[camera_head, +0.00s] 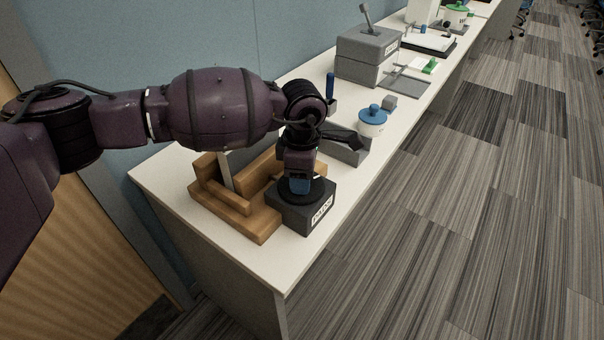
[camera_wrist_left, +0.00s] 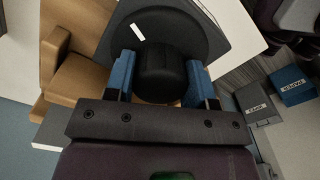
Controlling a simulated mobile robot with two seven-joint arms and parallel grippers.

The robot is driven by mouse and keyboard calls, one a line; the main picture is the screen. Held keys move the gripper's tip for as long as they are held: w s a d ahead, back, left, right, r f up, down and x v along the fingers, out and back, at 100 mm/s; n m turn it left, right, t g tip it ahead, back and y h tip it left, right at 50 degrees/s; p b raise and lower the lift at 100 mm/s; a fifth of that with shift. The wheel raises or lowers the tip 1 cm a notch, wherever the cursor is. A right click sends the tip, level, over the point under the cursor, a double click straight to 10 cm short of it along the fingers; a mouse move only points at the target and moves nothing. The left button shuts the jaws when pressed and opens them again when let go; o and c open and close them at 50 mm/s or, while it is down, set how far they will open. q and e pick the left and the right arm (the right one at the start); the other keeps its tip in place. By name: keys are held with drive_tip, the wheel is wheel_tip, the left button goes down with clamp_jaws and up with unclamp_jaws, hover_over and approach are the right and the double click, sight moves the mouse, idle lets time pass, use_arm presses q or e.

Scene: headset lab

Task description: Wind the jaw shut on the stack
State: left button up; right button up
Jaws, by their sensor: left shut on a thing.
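A wooden vise-like frame (camera_head: 235,212) sits at the near end of the white bench. A thin pale upright piece (camera_head: 225,168), perhaps the stack, stands between its wooden blocks, partly hidden by my arm. Its wood also shows in the left wrist view (camera_wrist_left: 80,85). A dark grey labelled box (camera_head: 309,215) adjoins its right side, with a black disc on top bearing a white mark. My left gripper (camera_head: 299,187) points down at this disc. In the left wrist view its blue fingers (camera_wrist_left: 161,78) are shut on the round black knob (camera_wrist_left: 160,70) at the disc's middle. My right gripper is not seen.
Beyond the wooden frame stand a grey block (camera_head: 346,152), a white pot with a blue lid (camera_head: 372,122), and grey stacked boxes with a lever (camera_head: 367,52). A tray and a green-lidded pot are farther back. A blue wall runs along the left; carpet is open at right.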

use_arm(q)
drive_tip(key=shift+m, duration=0.6)
drive_tip(key=o, duration=0.9)
drive_tip(key=shift+r, duration=0.1)
wheel_tip(320, 180, up, 11)
drive_tip(key=shift+f+p, duration=0.15)
drive_tip(key=shift+p, duration=0.4)
